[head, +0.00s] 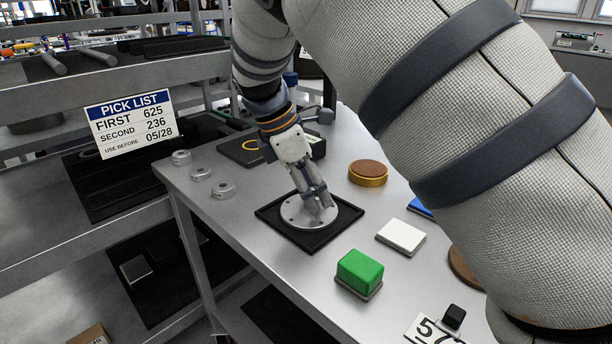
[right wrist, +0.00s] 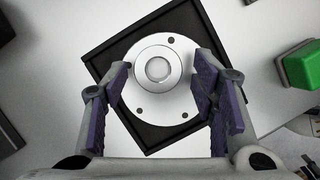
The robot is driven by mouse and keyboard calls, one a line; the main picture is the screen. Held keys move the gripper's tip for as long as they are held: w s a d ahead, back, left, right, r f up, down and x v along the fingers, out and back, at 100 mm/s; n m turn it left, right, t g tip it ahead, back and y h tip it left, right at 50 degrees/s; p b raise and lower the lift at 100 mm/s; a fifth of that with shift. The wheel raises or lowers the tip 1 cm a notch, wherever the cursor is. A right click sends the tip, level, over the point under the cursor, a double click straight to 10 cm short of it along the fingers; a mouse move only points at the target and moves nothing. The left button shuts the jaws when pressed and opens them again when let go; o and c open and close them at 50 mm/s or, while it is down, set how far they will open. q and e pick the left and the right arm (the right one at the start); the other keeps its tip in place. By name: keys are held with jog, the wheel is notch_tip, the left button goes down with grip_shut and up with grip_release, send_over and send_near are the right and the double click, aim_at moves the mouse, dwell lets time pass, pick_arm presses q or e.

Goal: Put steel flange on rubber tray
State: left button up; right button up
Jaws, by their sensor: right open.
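The steel flange (head: 293,213) is a pale round disc with a raised hub and small bolt holes. It lies on the black rubber tray (head: 268,214) on the metal table, inside the tray's rim. The flange (right wrist: 158,104) and tray (right wrist: 103,54) also show in the right wrist view. My right gripper (head: 319,203) is over the flange. In the right wrist view its fingers (right wrist: 162,85) stand apart on either side of the hub, with gaps to it. Whether the fingertips touch the disc cannot be told. My left gripper is not in view.
A green block (head: 360,271), a white block (head: 401,236) and a brown-topped round tin (head: 368,173) stand right of the tray. Several small metal rings (head: 201,173) line the table's left edge. A pick list sign (head: 130,122) hangs on the shelf rack at left.

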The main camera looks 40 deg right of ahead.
aim_at(289, 210)
jog(key=v, duration=1.1)
jog(key=shift+r, duration=0.15)
jog(key=shift+a, duration=0.1)
